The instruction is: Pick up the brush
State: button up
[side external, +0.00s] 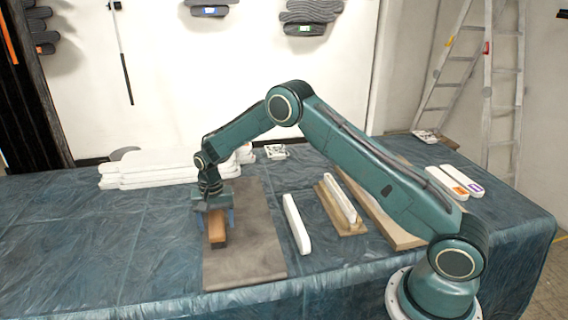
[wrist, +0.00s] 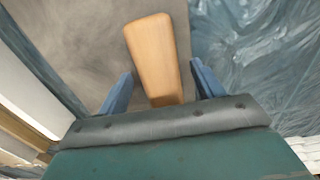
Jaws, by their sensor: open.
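The brush (side external: 217,228) has a light-brown wooden handle and lies on the grey-brown mat (side external: 255,245) on the table. In the wrist view its handle (wrist: 152,50) runs from the upper middle down between my fingers, with its lower end hidden behind the gripper body. My gripper (side external: 216,213) is open and points down over the brush. In the wrist view the blue fingers of my gripper (wrist: 161,82) stand on either side of the handle, with gaps showing on both sides. The bristles cannot be made out.
A white bar (side external: 297,224) lies right of the mat. Farther right are a wooden float with a white strip (side external: 338,203) and a long board (side external: 384,215). White slabs (side external: 150,168) are stacked behind. Blue plastic sheeting (side external: 100,245) covers the table, clear at front left.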

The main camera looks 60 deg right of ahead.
aim_at(216, 222)
jog(key=shift+f, duration=0.4)
jog(key=c, duration=1.1)
jog(key=shift+r, duration=0.2)
notch_tip(216, 222, up, 20)
jog(key=shift+f, duration=0.15)
dwell(0.4)
